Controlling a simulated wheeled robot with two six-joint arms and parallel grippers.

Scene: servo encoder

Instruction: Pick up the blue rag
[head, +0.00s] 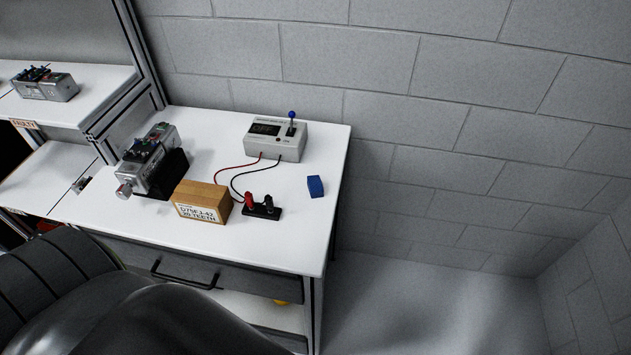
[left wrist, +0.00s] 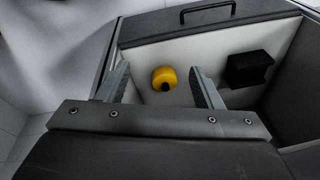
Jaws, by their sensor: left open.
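The blue rag (head: 315,186) looks like a small folded blue block. It lies on the right part of the white table (head: 290,235) in the head view, near the right edge, with nothing touching it. My left gripper (left wrist: 159,67) shows in the left wrist view with its two fingers apart and nothing between them. It faces the space under the table's drawer, away from the rag, and the rag is not in that view. Neither gripper's fingers show in the head view; a dark part of my arm fills its lower left.
A grey box with a blue-knobbed lever (head: 275,138), black-and-red terminals (head: 262,208), a labelled wooden block (head: 202,202) and a metal device (head: 150,160) stand left of the rag. Below the drawer (left wrist: 234,12) are a yellow round object (left wrist: 164,76) and a black box (left wrist: 249,68).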

